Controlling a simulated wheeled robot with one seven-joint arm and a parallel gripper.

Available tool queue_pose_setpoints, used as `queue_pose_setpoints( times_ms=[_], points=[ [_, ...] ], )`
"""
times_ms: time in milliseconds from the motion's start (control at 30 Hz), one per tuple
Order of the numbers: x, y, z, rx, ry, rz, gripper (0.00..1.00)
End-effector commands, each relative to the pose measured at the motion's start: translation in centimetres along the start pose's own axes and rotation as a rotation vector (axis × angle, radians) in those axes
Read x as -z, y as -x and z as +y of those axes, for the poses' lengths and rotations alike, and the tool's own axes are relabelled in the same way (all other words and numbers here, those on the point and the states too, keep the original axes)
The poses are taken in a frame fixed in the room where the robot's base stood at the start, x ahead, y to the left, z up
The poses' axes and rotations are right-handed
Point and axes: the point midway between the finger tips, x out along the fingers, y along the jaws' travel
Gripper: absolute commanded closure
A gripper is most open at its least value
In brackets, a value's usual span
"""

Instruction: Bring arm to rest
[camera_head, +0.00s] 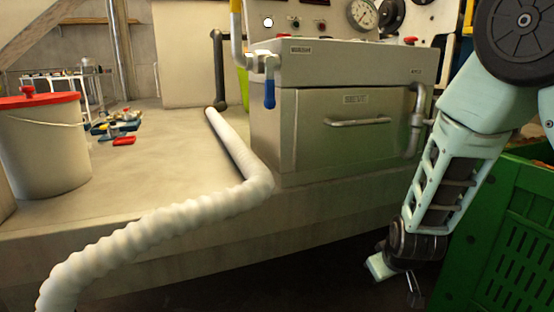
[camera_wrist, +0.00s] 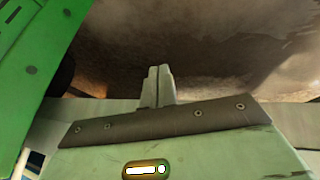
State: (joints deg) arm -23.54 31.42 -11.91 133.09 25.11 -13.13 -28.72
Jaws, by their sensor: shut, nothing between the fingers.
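My arm hangs down on the right side of the head view, in front of the metal box and beside the green crate. My gripper (camera_wrist: 160,72) shows in the wrist view with its two pale fingers together and nothing between them. Its fingers point toward a brown, blotchy surface. In the head view the end of the arm is low over the dark floor, and the fingers are too dark to make out clearly.
A green crate (camera_head: 502,240) stands close on the right; green also shows in the wrist view (camera_wrist: 35,60). A metal box (camera_head: 345,125) with a drawer sits on the ledge. A white corrugated hose (camera_head: 160,220) crosses the front. A red-lidded bucket (camera_head: 45,150) stands left.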

Motion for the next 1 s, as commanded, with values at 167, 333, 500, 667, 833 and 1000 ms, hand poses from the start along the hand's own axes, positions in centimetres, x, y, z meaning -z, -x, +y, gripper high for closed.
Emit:
queue_pose_setpoints(
  times_ms=[167, 333, 500, 667, 833, 1000],
  points=[
    [-1.7, 9.0, -9.4, 0.280, 0.039, -0.099, 1.00],
    [-5.9, 16.9, -14.2, 0.404, 0.144, -0.225, 1.00],
    [-10.1, 22.1, -15.4, 0.414, 0.248, -0.320, 1.00],
    [-13.8, 25.6, -15.1, 0.366, 0.335, -0.390, 1.00],
    [-12.4, 28.9, -14.2, 0.360, 0.338, -0.403, 1.00],
    [-10.8, 32.0, -13.4, 0.362, 0.338, -0.402, 1.00]
  ],
)
